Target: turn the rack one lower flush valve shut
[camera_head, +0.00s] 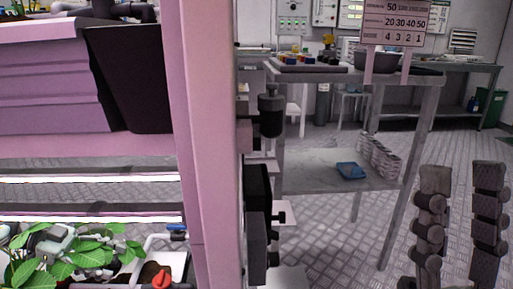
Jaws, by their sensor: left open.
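No flush valve can be told for sure. A red knob or handle (162,278) shows at the bottom edge, by a white tray (152,243) on the rack at left. A small blue part (177,228) sits at the tray's back, close to the pink-lit rack post (205,150). Whether either part belongs to a valve is unclear. The lower part of the rack is below the picture.
Leafy plants (75,255) fill the lower left. A black cylinder (270,112) and black box (258,215) stand out right of the post. Two dark knobbed columns (432,215) rise at lower right. A metal table (330,165) stands behind. Open floor (335,235) lies between.

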